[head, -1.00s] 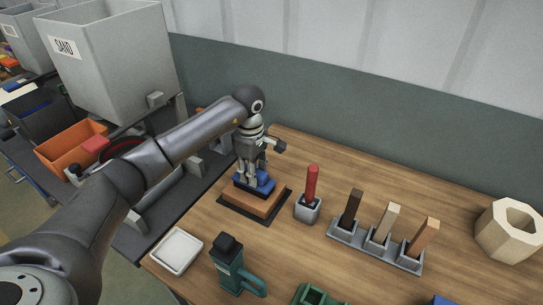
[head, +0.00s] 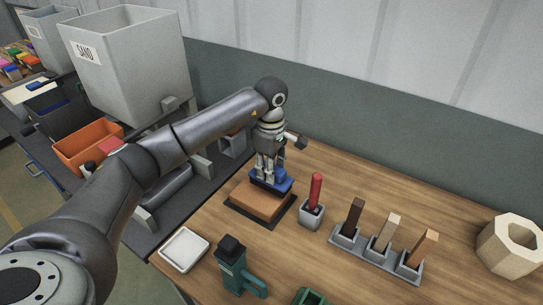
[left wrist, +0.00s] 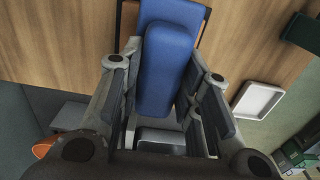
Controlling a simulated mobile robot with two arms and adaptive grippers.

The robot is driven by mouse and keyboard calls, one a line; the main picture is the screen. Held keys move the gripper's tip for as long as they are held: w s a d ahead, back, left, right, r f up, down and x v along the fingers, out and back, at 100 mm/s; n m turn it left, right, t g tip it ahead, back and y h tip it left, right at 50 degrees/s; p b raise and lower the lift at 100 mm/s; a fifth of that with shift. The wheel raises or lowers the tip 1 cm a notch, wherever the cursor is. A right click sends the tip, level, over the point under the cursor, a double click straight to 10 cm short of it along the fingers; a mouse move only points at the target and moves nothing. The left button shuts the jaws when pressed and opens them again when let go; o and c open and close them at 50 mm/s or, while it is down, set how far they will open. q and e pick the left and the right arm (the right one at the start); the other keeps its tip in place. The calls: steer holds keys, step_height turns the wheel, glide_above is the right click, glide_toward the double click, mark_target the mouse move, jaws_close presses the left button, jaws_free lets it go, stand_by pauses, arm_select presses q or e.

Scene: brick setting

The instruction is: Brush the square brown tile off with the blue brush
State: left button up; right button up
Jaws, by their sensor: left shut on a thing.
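The square brown tile (head: 258,203) lies on a dark mat (head: 234,212) near the left part of the wooden table. My left gripper (head: 266,172) is shut on the blue brush (head: 283,181), which is over the far edge of the tile. I cannot tell if the bristles touch the tile. In the left wrist view the blue brush (left wrist: 168,65) fills the space between the fingers (left wrist: 163,95). The tile is mostly hidden there behind the brush. My right gripper does not show.
A red-handled tool (head: 315,190) stands in a grey holder right of the tile. A bin marked SAND (head: 125,70) is at left.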

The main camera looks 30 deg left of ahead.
arm_select(q)
steer(key=shift+r+p, duration=0.55)
steer(key=shift+r, duration=0.8)
